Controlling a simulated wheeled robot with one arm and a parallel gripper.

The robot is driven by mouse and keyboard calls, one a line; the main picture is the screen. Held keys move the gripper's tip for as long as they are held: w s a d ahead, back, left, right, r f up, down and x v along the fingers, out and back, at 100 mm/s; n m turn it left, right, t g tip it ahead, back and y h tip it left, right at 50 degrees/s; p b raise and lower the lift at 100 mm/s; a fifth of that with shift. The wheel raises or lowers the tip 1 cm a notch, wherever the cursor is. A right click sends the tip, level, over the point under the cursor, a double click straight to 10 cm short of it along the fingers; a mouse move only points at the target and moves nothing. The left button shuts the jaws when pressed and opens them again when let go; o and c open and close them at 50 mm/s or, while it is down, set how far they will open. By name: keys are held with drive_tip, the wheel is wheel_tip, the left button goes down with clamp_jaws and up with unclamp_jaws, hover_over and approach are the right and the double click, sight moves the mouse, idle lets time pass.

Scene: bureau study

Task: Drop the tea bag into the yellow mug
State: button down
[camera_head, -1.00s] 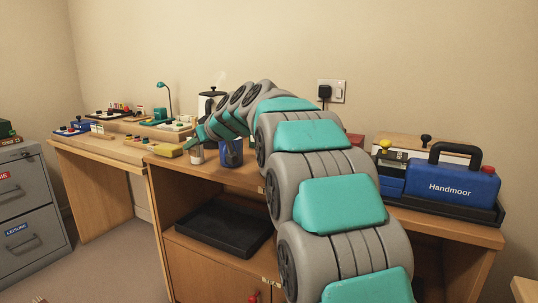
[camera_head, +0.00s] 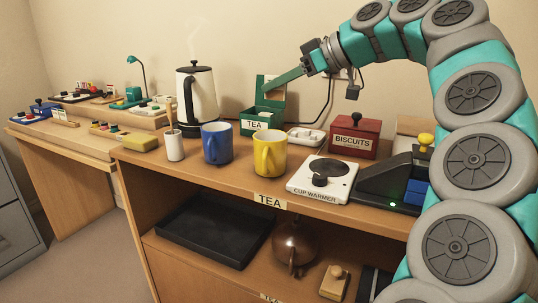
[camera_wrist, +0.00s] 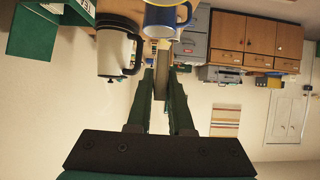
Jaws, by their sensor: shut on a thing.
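The yellow mug (camera_head: 270,153) stands upright on the cabinet top, right of the blue mug (camera_head: 217,143). The green TEA box (camera_head: 263,120) stands behind it with its lid raised. My gripper (camera_head: 265,90) reaches in from the right, its long green fingers sloping down to the left in front of the raised lid, above and behind the yellow mug. In the wrist view its fingers (camera_wrist: 162,72) lie close together.
A kettle (camera_head: 196,98) and a white cup with utensils (camera_head: 175,146) stand left of the mugs. The white cup warmer (camera_head: 322,178) and red BISCUITS box (camera_head: 355,136) are to the right. A black tray (camera_head: 215,232) and brown teapot (camera_head: 294,246) occupy the shelf below.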

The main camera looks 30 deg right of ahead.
wheel_tip(320, 180, down, 5)
drive_tip(key=shift+b, duration=1.15)
drive_tip(key=c, duration=0.7)
unclamp_jaws()
drive_tip(key=shift+c, duration=0.2)
drive_tip(key=v, duration=0.8)
drive_tip(key=shift+a, duration=0.15)
